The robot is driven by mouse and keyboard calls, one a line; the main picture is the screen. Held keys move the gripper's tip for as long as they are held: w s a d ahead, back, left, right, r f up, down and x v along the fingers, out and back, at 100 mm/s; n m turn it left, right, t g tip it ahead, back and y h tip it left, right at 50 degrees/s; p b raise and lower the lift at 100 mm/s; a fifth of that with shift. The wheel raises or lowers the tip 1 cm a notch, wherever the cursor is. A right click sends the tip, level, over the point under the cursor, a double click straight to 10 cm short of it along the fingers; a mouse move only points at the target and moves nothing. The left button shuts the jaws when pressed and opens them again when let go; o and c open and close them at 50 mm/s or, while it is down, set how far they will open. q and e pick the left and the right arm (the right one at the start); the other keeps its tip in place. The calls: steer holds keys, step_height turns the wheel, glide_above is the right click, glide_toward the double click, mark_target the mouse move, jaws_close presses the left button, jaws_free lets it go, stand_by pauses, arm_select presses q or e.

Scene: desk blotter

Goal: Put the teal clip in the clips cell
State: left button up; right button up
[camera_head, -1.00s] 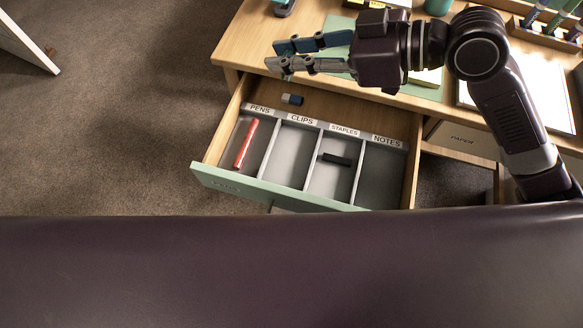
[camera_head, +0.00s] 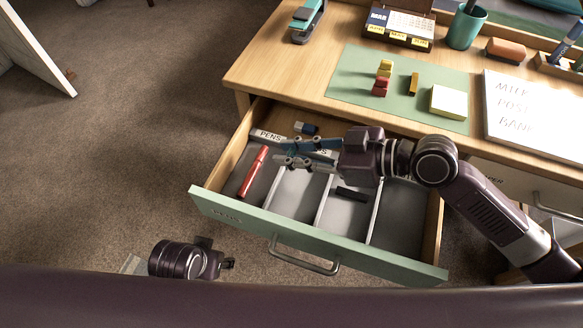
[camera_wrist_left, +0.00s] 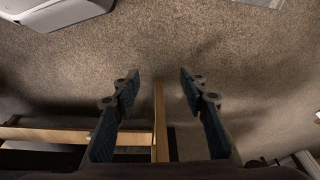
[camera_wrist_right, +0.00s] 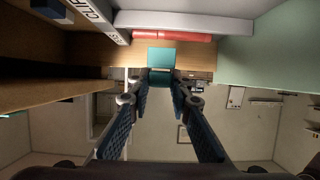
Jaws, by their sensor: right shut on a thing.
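The teal clip (camera_wrist_right: 161,57) is between the fingertips of my right gripper (camera_wrist_right: 160,78) in the right wrist view. In the head view, my right gripper (camera_head: 281,153) is over the open drawer, its fingertips above the back of the clips cell (camera_head: 293,196), near the pens divider. Its fingers partly cover the CLIPS label, and the clip is hard to make out there. The visible floor of the clips cell is bare. My left gripper (camera_wrist_left: 160,80) is open and empty in the left wrist view, above the carpet.
A red pen (camera_head: 253,171) lies in the pens cell, and a black strip (camera_head: 352,194) in the staples cell. The notes cell (camera_head: 400,220) looks empty. A blue-and-white eraser (camera_head: 306,128) lies behind the labels. The green drawer front (camera_head: 225,212) has a metal handle (camera_head: 304,262).

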steer(key=b, duration=0.1)
glide_above(292, 178)
step_height(292, 178, down, 5)
steer(key=shift+r, duration=0.2)
arm_select(q)
steer(key=v, duration=0.4)
steer(key=shift+w+a+r, duration=0.1)
steer(key=shift+w+r, duration=0.1)
steer(key=shift+r, duration=0.3)
arm_select(e)
steer(key=shift+w+f, duration=0.1)
steer(key=shift+f, duration=0.1)
steer(key=shift+f, duration=0.1)
steer(key=shift+f+b, duration=0.2)
steer(key=shift+b, duration=0.15)
arm_select(q)
steer(key=shift+s+r, duration=0.3)
steer(key=shift+r, duration=0.2)
arm_select(e)
steer(key=shift+f, duration=0.2)
